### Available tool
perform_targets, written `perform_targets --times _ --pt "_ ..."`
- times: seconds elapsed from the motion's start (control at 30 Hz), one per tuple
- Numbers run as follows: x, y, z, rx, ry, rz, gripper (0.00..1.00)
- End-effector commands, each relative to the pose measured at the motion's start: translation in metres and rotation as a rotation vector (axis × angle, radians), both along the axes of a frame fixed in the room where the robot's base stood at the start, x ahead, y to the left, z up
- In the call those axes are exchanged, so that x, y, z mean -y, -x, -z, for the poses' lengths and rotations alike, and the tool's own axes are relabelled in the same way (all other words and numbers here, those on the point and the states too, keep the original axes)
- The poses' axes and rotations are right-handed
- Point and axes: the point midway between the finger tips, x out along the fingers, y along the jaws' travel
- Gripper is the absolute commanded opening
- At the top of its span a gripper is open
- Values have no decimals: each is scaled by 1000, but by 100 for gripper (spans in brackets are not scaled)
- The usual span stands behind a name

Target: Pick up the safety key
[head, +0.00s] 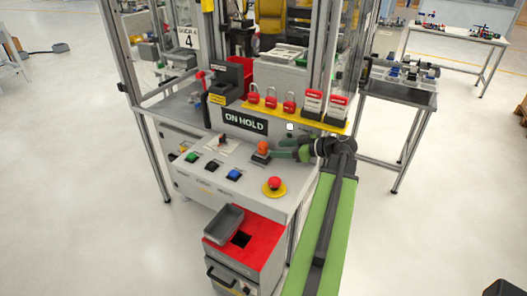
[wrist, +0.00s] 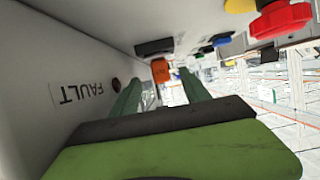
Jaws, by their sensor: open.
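The safety key appears to be the orange piece (head: 263,147) standing in a dark holder on the grey control panel, near its back edge. In the wrist view the orange piece (wrist: 160,70) shows beyond the fingers, between their tips. My gripper (head: 279,149) is level with it, just to its right, with green fingers pointing left at it. In the wrist view my gripper (wrist: 163,87) is open and nothing is between the fingers. Whether a fingertip touches the key cannot be told.
A red emergency button (head: 274,184) on a yellow base sits in front of the key. Blue, black and green buttons lie to the left. A yellow shelf (head: 285,113) with red padlocks stands above. A wall marked FAULT (wrist: 70,90) is close to my fingers.

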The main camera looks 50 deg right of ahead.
Motion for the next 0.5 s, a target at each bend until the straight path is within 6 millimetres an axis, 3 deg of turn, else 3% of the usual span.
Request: perform_targets --times 0.1,0.3,0.5 --pt "-2 -13 0 0 0 1 55" --pt "-4 -19 0 0 -1 1 55" --pt "-12 -54 14 0 1 0 55"
